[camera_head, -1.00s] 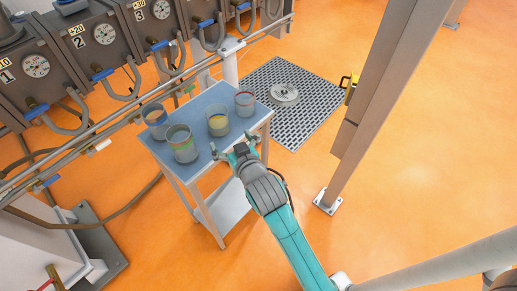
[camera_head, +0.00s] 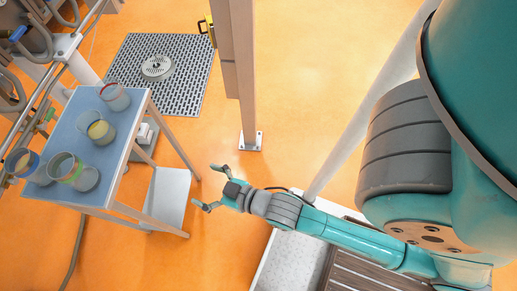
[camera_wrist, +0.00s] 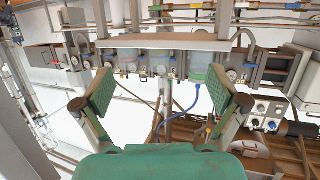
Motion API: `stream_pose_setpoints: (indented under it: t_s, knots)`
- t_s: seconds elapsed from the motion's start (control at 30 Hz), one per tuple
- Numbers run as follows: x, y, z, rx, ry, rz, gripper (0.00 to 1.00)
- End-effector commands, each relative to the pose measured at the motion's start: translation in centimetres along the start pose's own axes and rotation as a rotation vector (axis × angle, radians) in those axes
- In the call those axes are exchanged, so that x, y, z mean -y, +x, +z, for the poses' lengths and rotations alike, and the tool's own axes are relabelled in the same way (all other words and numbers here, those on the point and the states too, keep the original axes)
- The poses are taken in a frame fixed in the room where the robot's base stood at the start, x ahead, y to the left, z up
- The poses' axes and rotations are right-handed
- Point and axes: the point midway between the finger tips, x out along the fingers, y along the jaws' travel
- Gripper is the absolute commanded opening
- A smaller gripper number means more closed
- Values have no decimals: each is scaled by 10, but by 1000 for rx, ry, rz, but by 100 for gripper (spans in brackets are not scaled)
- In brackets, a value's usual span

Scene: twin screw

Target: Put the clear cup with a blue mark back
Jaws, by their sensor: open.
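The clear cup with a blue mark (camera_head: 22,162) stands at the left end of a blue-topped table (camera_head: 75,118) in the head view. Beside it is a clear cup with a green mark (camera_head: 70,170). A yellow-marked cup (camera_head: 99,129) and a red-marked cup (camera_head: 115,97) stand farther along. My gripper (camera_head: 206,188) is open and empty, out past the right side of the table and apart from all the cups. Its spread fingers also show in the wrist view (camera_wrist: 156,94), with nothing between them. I cannot identify the blue-marked cup surely there.
A beige post (camera_head: 240,80) stands on the floor beyond my gripper. A dark floor grate (camera_head: 155,105) lies behind the table. A lower shelf (camera_head: 168,195) sits under the tabletop. Orange floor is clear between table and post. Pipes and hoses run along the left.

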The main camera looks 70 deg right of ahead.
Motion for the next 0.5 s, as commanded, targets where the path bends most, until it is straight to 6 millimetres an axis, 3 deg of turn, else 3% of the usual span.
stream_pose_setpoints:
  t_s: [0.03,0.2,0.5]
  knots:
    - [0,-20,8,9,2,-2,96]
    - [-1,-79,19,7,3,-7,96]
    - [-2,-170,13,0,11,-1,96]
